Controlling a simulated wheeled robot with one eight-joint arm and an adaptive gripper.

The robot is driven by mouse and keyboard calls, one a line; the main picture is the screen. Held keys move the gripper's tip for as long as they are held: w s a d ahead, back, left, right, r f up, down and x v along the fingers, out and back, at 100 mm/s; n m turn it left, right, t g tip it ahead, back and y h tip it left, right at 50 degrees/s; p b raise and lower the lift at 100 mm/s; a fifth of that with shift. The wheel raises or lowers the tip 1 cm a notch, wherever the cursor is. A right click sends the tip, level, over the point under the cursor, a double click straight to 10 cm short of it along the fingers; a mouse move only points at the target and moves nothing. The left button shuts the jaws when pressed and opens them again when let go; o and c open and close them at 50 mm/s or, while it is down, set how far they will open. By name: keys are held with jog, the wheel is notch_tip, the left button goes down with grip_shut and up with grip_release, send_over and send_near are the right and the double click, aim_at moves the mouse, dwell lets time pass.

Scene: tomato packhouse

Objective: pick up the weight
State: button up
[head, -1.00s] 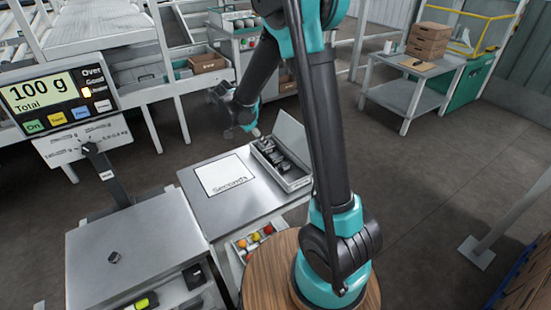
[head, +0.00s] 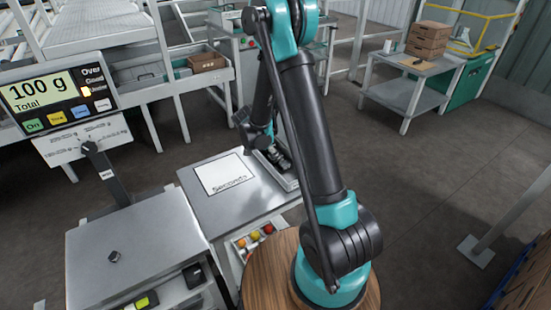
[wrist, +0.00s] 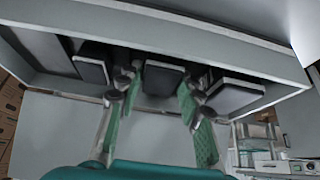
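Several dark block weights sit in a grey open case; in the wrist view the middle weight (wrist: 163,78) lies between the two green-padded fingers of my gripper (wrist: 156,95). The fingers are apart, with a visible gap; I cannot tell whether either touches the weight. Another weight (wrist: 234,95) is to the right and one (wrist: 92,70) to the left. In the head view the case (head: 291,185) is partly hidden by my arm, and my fingertips are not clearly visible. A small dark weight (head: 114,256) stands on the scale's plate (head: 140,235); the display (head: 55,92) reads 100 g.
The case stands on a grey bench beside a white card marked "Seconds" (head: 223,174).

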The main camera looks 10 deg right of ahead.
jog(key=shift+f, duration=0.1)
jog(key=shift+d, duration=0.1)
grip_shut()
jog(key=shift+r, duration=0.2)
